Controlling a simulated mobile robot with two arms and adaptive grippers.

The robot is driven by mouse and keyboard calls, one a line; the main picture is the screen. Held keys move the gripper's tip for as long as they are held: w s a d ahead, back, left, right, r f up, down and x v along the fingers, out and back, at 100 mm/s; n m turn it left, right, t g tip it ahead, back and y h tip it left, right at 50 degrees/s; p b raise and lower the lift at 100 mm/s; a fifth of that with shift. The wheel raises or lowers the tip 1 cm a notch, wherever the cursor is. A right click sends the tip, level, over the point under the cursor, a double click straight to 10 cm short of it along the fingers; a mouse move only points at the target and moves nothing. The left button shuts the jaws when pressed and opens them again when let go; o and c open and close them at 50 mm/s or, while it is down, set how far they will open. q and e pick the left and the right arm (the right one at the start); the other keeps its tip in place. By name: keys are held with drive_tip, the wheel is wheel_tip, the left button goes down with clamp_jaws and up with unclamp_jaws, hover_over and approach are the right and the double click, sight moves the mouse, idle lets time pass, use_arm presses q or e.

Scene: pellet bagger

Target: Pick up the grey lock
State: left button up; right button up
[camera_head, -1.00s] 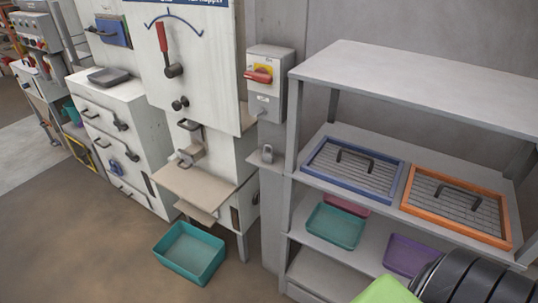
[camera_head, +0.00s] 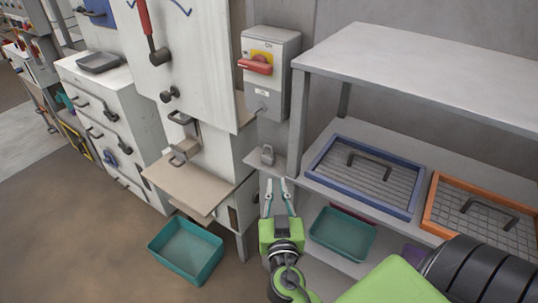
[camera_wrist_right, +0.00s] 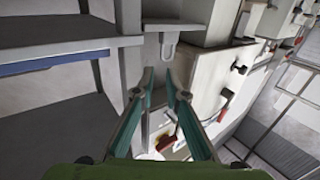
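The grey lock (camera_head: 267,154) stands with its shackle up on a small grey ledge (camera_head: 262,165) between the white machine and the shelf rack. My right gripper (camera_head: 277,186) is below the ledge in the head view, fingers pointing up toward the lock, open and empty. In the right wrist view the lock (camera_wrist_right: 168,46) appears upside down, just beyond the open fingertips (camera_wrist_right: 158,77), with a gap between. My left gripper is not in view.
A switch box with a red handle (camera_head: 256,66) is above the ledge. The shelf rack (camera_head: 420,65) stands to the right, holding a blue-framed screen (camera_head: 330,190) and an orange-framed screen (camera_head: 432,205). A teal bin (camera_head: 186,250) sits on the floor.

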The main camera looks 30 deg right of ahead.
drive_tip(key=p, duration=0.3)
approach(272, 153)
drive_tip(key=x, duration=0.3)
drive_tip(key=p+x, duration=0.2)
drive_tip(key=x, duration=0.3)
drive_tip(key=shift+w+d+p, duration=0.1)
drive_tip(key=shift+p, duration=0.25)
drive_tip(key=shift+w+d+f, duration=0.1)
drive_tip(key=shift+w+f, duration=0.05)
drive_tip(key=shift+w, duration=0.05)
drive_tip(key=shift+c, duration=0.5)
clamp_jaws()
